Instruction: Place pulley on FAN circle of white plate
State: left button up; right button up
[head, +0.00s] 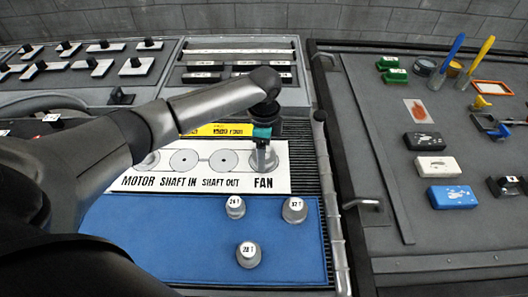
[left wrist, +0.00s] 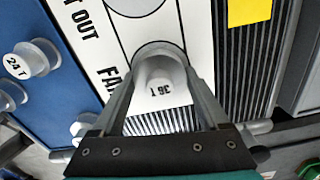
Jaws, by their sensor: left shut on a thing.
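The white plate (head: 282,186) has a row of circles, with the labels MOTOR, SHAFT IN, SHAFT OUT and FAN below them. A grey pulley (head: 265,161) is at the FAN circle, at the plate's right end. In the left wrist view the pulley (left wrist: 158,78) reads 36 T and covers most of that circle. My left gripper (head: 263,147) is above it, shut on the pulley with one finger on each side. I cannot tell whether the pulley's base touches the plate. My right gripper is not in view.
Several grey pulleys stand on the blue mat (head: 150,235) below the plate, including one marked 32 T (head: 295,210). A yellow label (head: 216,130) lies above the plate. A metal rail (head: 335,215) separates this bench from the right one, with paint blocks and brushes.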

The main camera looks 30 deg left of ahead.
pick_arm(q)
jog(key=o, duration=1.4)
jog(key=shift+f, duration=0.1)
notch_tip(320, 180, up, 12)
jog(key=p, duration=0.2)
jog(key=shift+r+p, duration=0.2)
jog(key=shift+p, duration=0.1)
jog(key=shift+f, duration=0.1)
